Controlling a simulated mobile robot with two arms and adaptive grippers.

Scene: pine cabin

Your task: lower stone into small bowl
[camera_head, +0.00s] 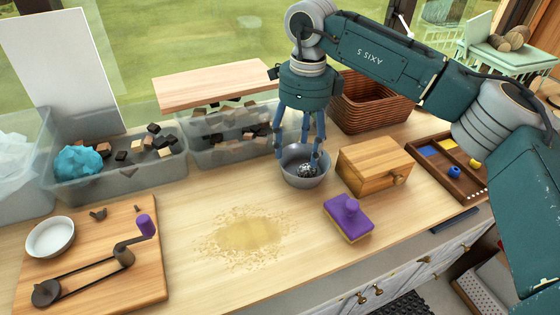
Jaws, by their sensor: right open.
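A small grey bowl (305,178) stands on the wooden counter near the middle of the head view. A speckled dark stone (308,169) shows inside the bowl, near its bottom. My right gripper (307,158) points straight down over the bowl, with its blue fingers spread around the stone and reaching to about the rim. The gripper is open; whether a finger touches the stone or bowl cannot be told. My left gripper is not in view.
A wooden box (373,166) stands right of the bowl, a purple-topped sponge (348,218) in front. Clear bins (225,150) of blocks and a wicker basket (370,103) stand behind. A crank board (95,260) lies left. Crumbs (245,232) cover the middle counter.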

